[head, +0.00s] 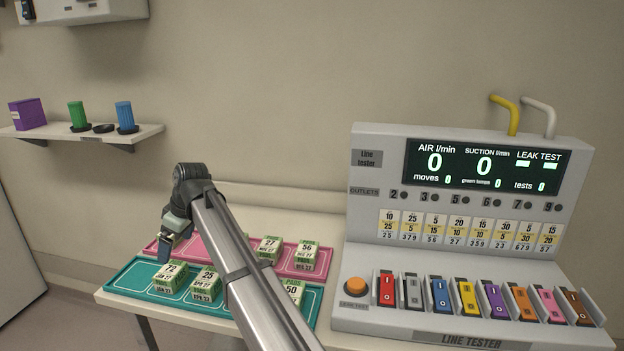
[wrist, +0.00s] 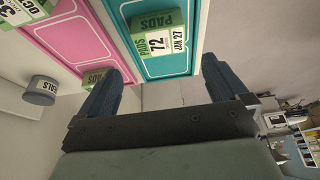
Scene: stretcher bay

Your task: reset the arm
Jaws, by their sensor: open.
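My arm reaches across the middle of the head view, and my gripper (head: 170,245) hangs over the left end of the teal tray (head: 135,281). In the wrist view the two dark blue fingers of my gripper (wrist: 168,85) stand wide apart with nothing between them. A green pads box marked 72 (head: 171,277) is on the teal tray close to the gripper; it also shows in the wrist view (wrist: 158,38), beyond the fingers. Another green box (wrist: 96,77) is partly hidden behind one finger.
A pink tray (head: 313,270) with several green boxes lies behind the teal one, partly hidden by my arm. The line tester (head: 370,220) with coloured switches stands on the right. A wall shelf (head: 65,134) holds a purple box, a green cup and a blue cup.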

